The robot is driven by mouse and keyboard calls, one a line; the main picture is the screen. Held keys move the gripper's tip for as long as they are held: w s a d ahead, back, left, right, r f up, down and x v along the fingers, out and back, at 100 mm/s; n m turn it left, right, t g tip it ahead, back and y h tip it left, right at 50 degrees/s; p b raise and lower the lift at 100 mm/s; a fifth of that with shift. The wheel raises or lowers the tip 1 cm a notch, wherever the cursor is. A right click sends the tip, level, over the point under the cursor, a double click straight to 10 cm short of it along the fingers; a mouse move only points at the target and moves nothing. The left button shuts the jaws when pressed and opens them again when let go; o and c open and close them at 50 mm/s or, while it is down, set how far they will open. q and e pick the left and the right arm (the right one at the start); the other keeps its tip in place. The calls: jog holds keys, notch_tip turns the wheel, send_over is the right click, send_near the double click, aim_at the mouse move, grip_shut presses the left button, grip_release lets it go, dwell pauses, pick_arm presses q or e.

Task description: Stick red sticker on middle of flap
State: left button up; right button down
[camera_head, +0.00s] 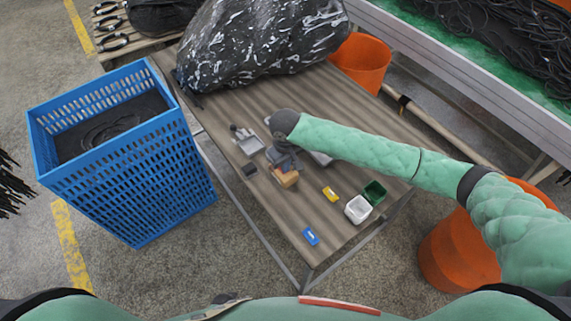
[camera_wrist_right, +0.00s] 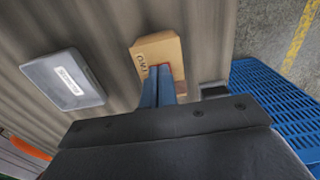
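A small tan cardboard box (camera_head: 288,179) stands on the table, and it also shows in the right wrist view (camera_wrist_right: 147,51) with dark print on it. My right gripper (camera_head: 287,163) is over the box, reaching in from the right. In the right wrist view its two narrow fingers (camera_wrist_right: 160,80) are close together, tips at the box. A bit of the red sticker (camera_wrist_right: 166,68) shows at the fingertips, against the box; the fingers hide most of it. I cannot tell whether it is stuck down. My left gripper is not in view.
A blue crate (camera_head: 130,170) stands left.

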jog(key=c, duration=2.1)
grip_release()
jog(key=shift+c, duration=0.2)
jog(key=o, duration=1)
